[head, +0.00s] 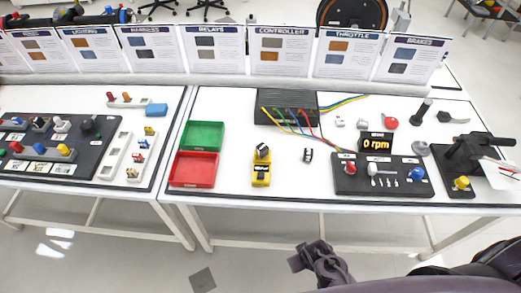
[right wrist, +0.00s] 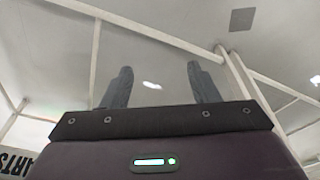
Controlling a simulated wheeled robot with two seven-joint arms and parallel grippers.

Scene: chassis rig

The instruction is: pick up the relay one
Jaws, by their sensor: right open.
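No readable label marks relay one, so I cannot tell for sure which part it is. A small black-and-white part (head: 308,155) stands on the right table near its middle. Two small white blocks, a left one (head: 340,121) and a right one (head: 362,123), sit farther back. My right gripper (head: 309,256) is in front of the table's front edge, over the floor, apart from all the parts. In the right wrist view its two fingers (right wrist: 160,82) are spread with nothing between them. My left gripper is not in view.
A green tray (head: 203,134) and a red tray (head: 194,169) lie at left. A yellow device (head: 262,166) stands beside the small part. A dark panel (head: 383,183) with a "0 rpm" display (head: 376,143) is at right. Coloured wires (head: 290,121) lie behind. Label boards (head: 284,50) line the back.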

